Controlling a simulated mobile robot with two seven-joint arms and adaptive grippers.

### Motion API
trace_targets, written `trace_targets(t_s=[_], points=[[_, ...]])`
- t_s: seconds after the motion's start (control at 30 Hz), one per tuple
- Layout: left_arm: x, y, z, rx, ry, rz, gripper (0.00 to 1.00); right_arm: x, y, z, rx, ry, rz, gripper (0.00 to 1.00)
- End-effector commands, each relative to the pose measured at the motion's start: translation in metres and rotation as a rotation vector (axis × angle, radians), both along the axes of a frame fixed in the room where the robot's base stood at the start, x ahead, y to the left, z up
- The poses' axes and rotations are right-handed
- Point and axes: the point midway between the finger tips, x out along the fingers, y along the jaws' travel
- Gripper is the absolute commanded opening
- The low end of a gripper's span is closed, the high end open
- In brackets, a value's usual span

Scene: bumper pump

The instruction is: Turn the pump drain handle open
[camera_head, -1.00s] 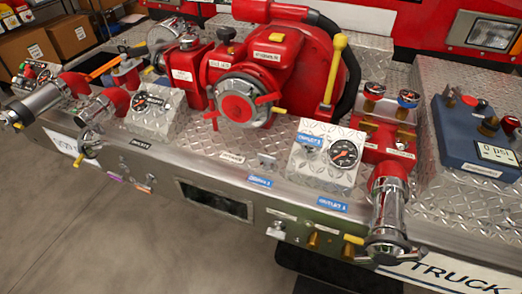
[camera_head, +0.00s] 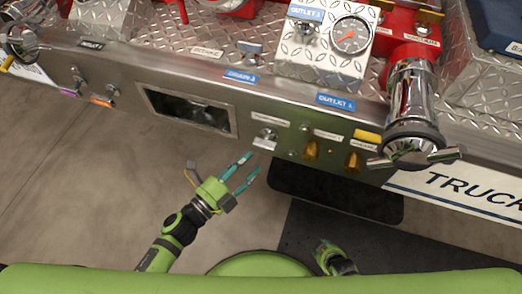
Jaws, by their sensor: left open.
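A small silver handle (camera_head: 265,140) sticks out of the olive-green front panel below a white label whose print is too small to read. It looks like the pump drain handle. My left gripper (camera_head: 252,165), green with two teal fingers, is below and slightly left of this handle. Its fingers are apart and empty, pointing up and right toward the panel, with a gap to the handle.
Brass fittings (camera_head: 311,149) sit right of the handle on the panel. A chrome outlet (camera_head: 411,110) juts out farther right. A dark step plate (camera_head: 335,190) lies below the panel, right of my gripper. A pressure gauge (camera_head: 351,35) sits above. The floor at left is clear.

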Motion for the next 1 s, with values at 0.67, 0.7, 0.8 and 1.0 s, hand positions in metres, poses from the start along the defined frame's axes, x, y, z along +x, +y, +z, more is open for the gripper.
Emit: trace_targets(t_s=[0.67,0.7,0.8,1.0], points=[[0.050,-0.042,0.001,-0.004,0.006,0.004,0.44,0.000,0.000,0.001,0.000,-0.001,0.000,0.40],[0.050,-0.041,0.001,-0.004,0.006,0.004,0.44,0.000,0.000,0.001,0.000,-0.001,0.000,0.40],[0.050,-0.041,0.001,-0.004,0.006,0.004,0.32,0.000,0.000,0.001,-0.001,-0.001,0.000,0.40],[0.050,-0.041,0.000,-0.004,0.008,0.005,0.00,0.000,0.000,0.001,-0.001,-0.001,0.000,0.40]])
